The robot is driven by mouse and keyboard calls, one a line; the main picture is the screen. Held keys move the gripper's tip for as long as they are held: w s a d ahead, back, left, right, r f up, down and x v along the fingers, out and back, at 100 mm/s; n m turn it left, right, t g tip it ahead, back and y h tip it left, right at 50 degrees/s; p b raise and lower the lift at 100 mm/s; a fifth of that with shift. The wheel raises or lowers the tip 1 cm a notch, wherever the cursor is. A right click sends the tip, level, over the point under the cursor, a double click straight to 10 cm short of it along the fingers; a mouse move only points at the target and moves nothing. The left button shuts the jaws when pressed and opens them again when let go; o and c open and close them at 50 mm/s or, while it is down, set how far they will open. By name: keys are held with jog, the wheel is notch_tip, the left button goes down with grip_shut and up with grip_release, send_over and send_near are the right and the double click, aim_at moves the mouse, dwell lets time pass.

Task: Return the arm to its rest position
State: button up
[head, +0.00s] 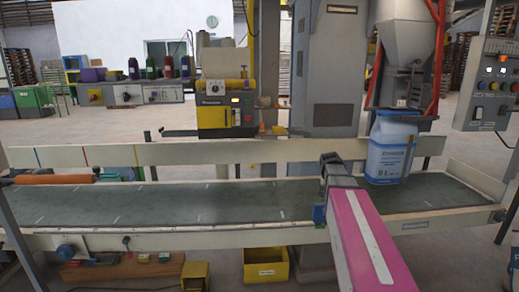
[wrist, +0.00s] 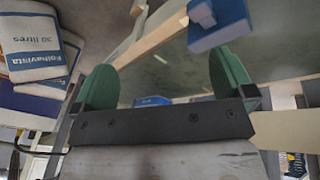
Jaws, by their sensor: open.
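My gripper (wrist: 165,75) shows in the wrist view with two green fingers spread apart and nothing between them. In the head view a pink arm link with a white stripe, which looks like mine, reaches up from the lower right.
The filling spout (head: 404,92) is above the sack. A control panel (head: 490,85) hangs at the right. Yellow bins (head: 266,268) stand below the conveyor. Printed sacks (wrist: 35,45) lie at the left in the wrist view.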

jog(key=s+a+f+n+g+y, duration=0.1)
jog(key=s+a+f+n+y, duration=0.2)
jog(key=s+a+f, duration=1.1)
jog(key=s+f+n, duration=0.3)
jog(key=shift+f, duration=0.15)
dwell(0.3)
